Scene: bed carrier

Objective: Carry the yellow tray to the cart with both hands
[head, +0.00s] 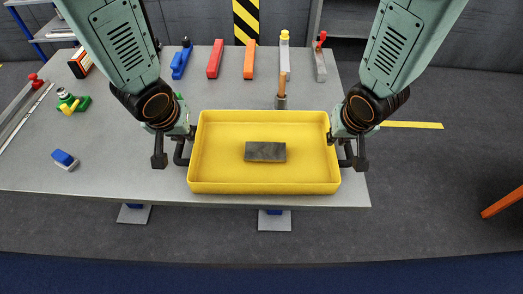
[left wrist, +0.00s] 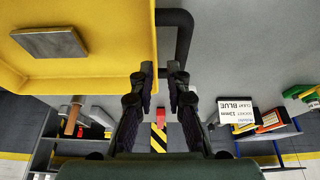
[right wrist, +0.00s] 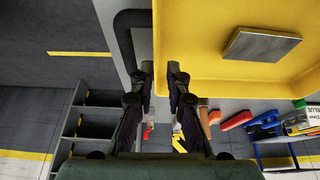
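The yellow tray (head: 265,187) is level at the table's front edge and appears to rest on it. A dark grey block (head: 265,151) lies inside. The tray has a black handle on each short side: the left one (left wrist: 183,38) and the right one (right wrist: 124,40) show in the wrist views. My left gripper (head: 174,147) is at the left handle, and its fingers (left wrist: 160,72) are apart. My right gripper (head: 347,148) is at the right handle, its fingers (right wrist: 159,72) also apart. The fingertips partly hide the near handle ends, so contact is unclear.
The grey table (head: 120,165) holds several tools along its back, including a hammer (head: 281,92) close behind the tray. The floor (head: 440,165) to the right is mostly free, with an orange bar (head: 502,202).

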